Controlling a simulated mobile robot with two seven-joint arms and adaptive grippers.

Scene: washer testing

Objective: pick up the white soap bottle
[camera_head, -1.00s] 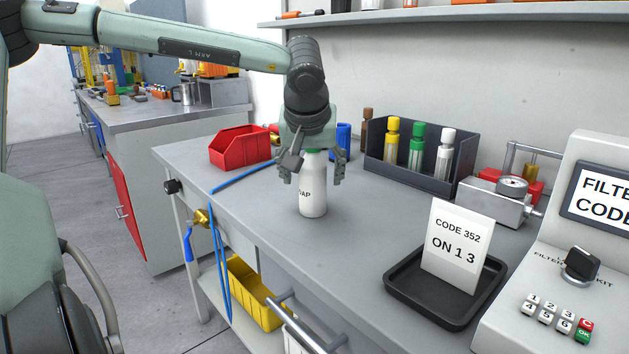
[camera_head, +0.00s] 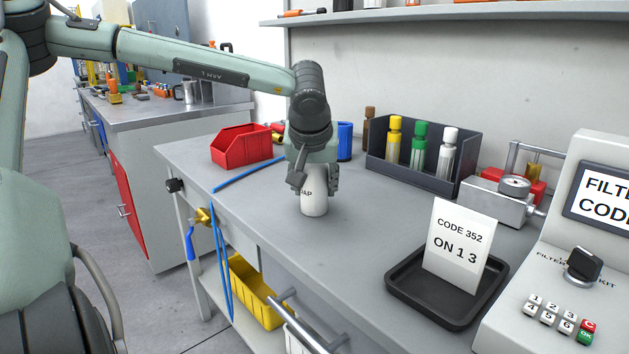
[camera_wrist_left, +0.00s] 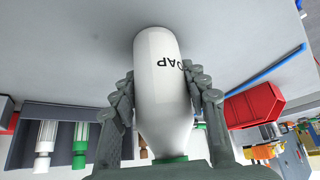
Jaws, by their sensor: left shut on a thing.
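The white soap bottle (camera_head: 314,203) stands upright on the grey bench, with part of its black lettering showing. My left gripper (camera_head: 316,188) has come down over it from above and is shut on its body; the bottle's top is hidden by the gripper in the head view. In the left wrist view the bottle (camera_wrist_left: 160,80) lies between the two fingers of my left gripper (camera_wrist_left: 162,98), which touch its sides. Its green cap (camera_wrist_left: 170,160) shows close to the palm. My right gripper is not in view.
A red bin (camera_head: 240,147) and a blue rod (camera_head: 250,173) lie left of the bottle. A dark rack (camera_head: 375,172) with several capped tubes stands behind right. A black tray (camera_head: 410,293) with a code card (camera_head: 458,245) is at the front right. Bench around the bottle is clear.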

